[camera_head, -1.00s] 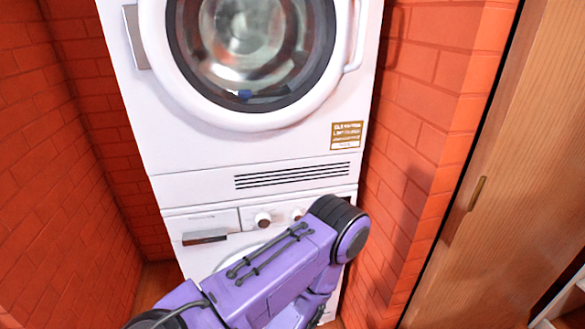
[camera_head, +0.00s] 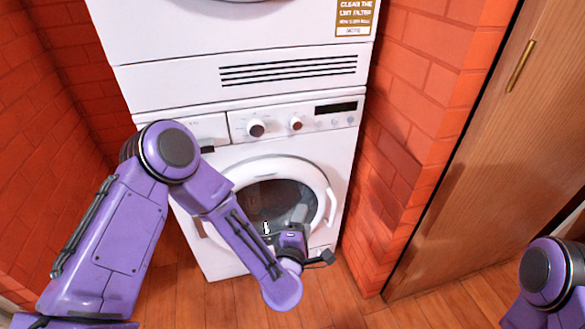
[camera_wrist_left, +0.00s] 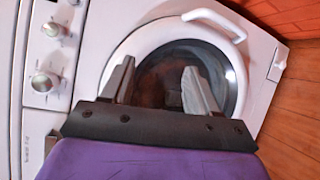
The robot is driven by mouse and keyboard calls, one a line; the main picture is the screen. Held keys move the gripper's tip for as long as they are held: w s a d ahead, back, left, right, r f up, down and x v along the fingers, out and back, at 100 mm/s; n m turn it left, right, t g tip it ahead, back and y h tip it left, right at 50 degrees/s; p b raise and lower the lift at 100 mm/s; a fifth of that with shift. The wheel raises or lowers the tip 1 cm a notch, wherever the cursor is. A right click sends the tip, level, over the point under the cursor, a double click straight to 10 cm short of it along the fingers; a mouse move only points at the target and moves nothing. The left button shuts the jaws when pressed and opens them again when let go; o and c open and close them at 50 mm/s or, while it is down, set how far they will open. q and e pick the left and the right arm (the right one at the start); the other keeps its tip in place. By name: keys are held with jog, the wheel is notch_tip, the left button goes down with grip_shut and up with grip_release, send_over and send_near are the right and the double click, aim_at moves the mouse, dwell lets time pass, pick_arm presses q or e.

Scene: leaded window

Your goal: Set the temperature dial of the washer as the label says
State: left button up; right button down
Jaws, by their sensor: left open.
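The white washer (camera_head: 220,262) stands at the bottom of the stack. Its panel has a larger left dial (camera_head: 256,128) and a smaller right dial (camera_head: 296,123) with a reddish-brown face. Both dials also show at the left of the left wrist view, the larger (camera_wrist_left: 43,82) below the smaller (camera_wrist_left: 52,29). I cannot read their markings. A gold and white label (camera_head: 354,15) on the upper machine reads about cleaning the lint filter. My left gripper (camera_head: 291,240) is in front of the round door, below the dials. Its fingers (camera_wrist_left: 157,78) are open and empty.
A dark display (camera_head: 336,107) is right of the dials. The washer's door handle (camera_head: 331,207) curves at the door's right. Brick walls flank the machines closely. A wooden door (camera_head: 470,150) stands at the right. Part of my right arm shows at the lower right.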

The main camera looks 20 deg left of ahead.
pick_arm(q)
jog(key=w+r+n+t+y+b, duration=0.3)
jog(key=w+n, duration=0.1)
jog(key=n, duration=0.2)
jog(key=n+y+b, duration=0.4)
jog(key=n+y, duration=0.2)
jog(key=n, duration=0.5)
send_near(297, 126)
jog(key=shift+n+t, duration=0.4)
jog(key=shift+n, duration=0.1)
jog(key=x, duration=0.8)
jog(key=shift+w+a+f, duration=0.15)
jog(key=shift+f, duration=0.15)
pick_arm(e)
notch_tip(297, 126, down, 11)
jog(key=shift+r, duration=0.15)
pick_arm(q)
jog(key=shift+c, duration=0.3)
jog(key=c, duration=1)
